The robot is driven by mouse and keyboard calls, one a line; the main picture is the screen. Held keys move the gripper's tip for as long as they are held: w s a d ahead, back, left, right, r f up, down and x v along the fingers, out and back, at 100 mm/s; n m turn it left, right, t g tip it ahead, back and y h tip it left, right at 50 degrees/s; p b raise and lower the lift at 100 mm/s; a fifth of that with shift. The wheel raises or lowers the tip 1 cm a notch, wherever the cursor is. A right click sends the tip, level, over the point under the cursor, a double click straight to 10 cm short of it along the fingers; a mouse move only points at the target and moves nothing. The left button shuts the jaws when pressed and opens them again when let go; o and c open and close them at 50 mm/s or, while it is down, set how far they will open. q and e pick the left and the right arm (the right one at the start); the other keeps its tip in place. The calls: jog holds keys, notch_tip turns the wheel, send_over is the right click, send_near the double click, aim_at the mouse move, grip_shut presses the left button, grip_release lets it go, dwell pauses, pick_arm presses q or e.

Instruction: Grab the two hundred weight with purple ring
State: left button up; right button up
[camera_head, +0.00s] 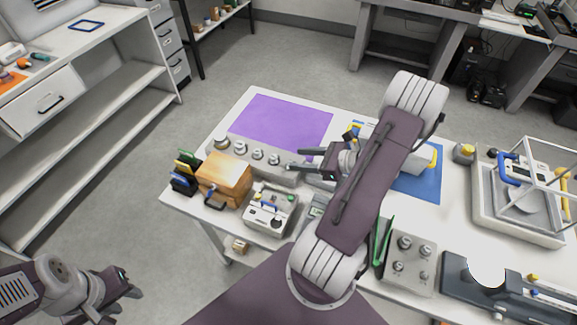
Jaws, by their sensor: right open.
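A row of several silver weights (240,148) stands on a grey holder at the left of the table. I cannot make out a purple ring or a two hundred marking on any of them. My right gripper (298,159) is open and empty, its fingers pointing left, just right of the row's right end weight (274,159). It appears apart from that weight. My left gripper (128,286) is low at the left, off the table and far from the weights; whether its jaws are open is unclear.
A purple mat (280,122) lies behind the row. A wooden box (224,180) and a small balance (270,211) stand in front. A second weight block (411,262) is at the right, near a glass-framed balance (520,205). My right arm hides the table's middle.

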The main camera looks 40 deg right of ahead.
aim_at(276, 157)
jog(key=x, duration=0.3)
jog(key=shift+w+a+f, duration=0.1)
jog(key=shift+f, duration=0.05)
jog(key=x, duration=0.6)
jog(key=shift+w+d+p, duration=0.1)
jog(key=shift+d+p, duration=0.2)
jog(key=shift+p, duration=0.05)
grip_shut()
